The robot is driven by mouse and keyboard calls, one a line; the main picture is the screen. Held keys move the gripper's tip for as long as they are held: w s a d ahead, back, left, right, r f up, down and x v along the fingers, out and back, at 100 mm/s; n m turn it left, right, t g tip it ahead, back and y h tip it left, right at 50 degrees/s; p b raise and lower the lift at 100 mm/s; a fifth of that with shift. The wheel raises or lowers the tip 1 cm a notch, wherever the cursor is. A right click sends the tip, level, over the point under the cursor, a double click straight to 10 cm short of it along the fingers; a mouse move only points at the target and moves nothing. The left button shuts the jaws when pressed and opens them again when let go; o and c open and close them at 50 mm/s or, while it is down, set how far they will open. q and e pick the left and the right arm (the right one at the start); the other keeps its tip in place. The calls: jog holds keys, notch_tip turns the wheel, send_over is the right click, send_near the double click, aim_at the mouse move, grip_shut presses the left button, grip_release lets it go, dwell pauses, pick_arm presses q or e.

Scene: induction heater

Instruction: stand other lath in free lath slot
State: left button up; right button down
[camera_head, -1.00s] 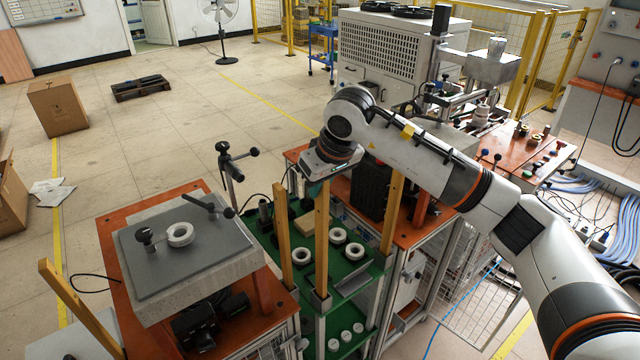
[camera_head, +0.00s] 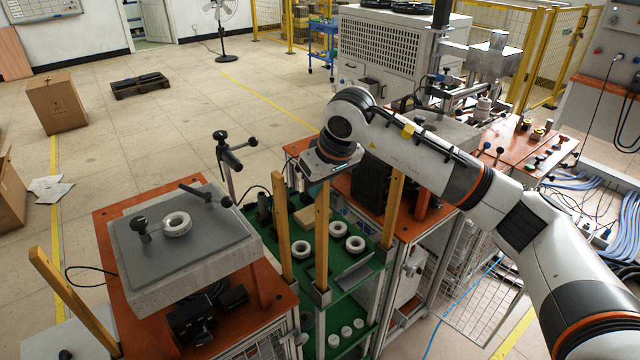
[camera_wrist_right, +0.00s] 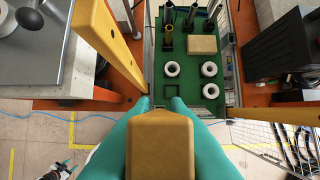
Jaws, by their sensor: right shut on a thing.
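My right gripper (camera_head: 322,180) is shut on an upright wooden lath (camera_head: 322,230) at the near side of the green shelf stand (camera_head: 345,285). The wrist view shows the end of this lath (camera_wrist_right: 160,145) between the teal fingers (camera_wrist_right: 160,105). Its lower end meets a grey metal bracket (camera_head: 321,297) in the head view; I cannot tell whether it is seated. A second lath (camera_head: 281,230) stands to its left, also seen in the wrist view (camera_wrist_right: 105,42). A third lath (camera_head: 390,210) stands to the right.
White rings (camera_head: 301,249) and a tan block (camera_head: 312,215) sit on the green shelf. A grey plate (camera_head: 180,265) with a ring stands on the orange table to the left. Another lath (camera_head: 75,300) leans at the far left. An orange-topped cabinet (camera_head: 405,232) stands close on the right.

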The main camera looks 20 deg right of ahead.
jog(key=shift+f+b, duration=0.95)
jog(key=shift+f, duration=0.15)
jog(key=shift+r, duration=0.1)
jog(key=c, duration=1.3)
grip_release()
jog(key=b+v, duration=0.2)
jog(key=v, duration=1)
jog(key=shift+b, duration=0.3)
